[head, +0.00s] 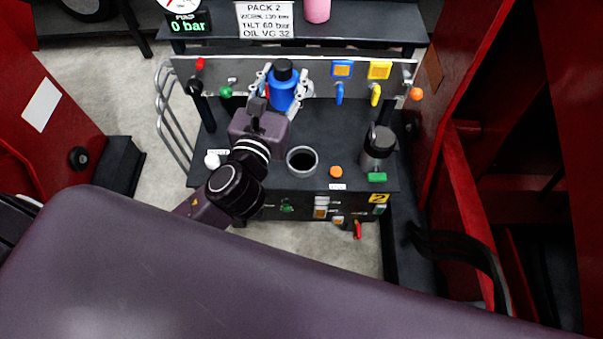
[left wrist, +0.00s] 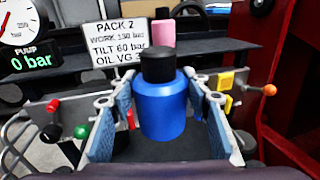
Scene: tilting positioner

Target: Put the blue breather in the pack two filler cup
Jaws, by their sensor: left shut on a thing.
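The blue breather (head: 282,92) is a blue cylinder with a narrower black top. My left gripper (head: 284,84) is shut on it, with one finger on each side, and holds it upright near the back panel of the bench. In the left wrist view the breather (left wrist: 162,108) stands between the two finger pads, and its lower end is partly hidden. The filler cup (head: 302,151) is a round, light-rimmed cup with a dark inside, open and empty-looking. It sits in the bench top, nearer the front, below and slightly right of the breather in the head view. My right gripper is not in view.
The back panel carries blue (head: 342,69) and yellow (head: 380,71) valves. A dark grey capped unit (head: 379,147) stands right of the cup. An orange button (head: 336,172) is close to the cup. A pink cylinder (head: 317,10) and the Pack 2 sign (head: 264,20) are behind.

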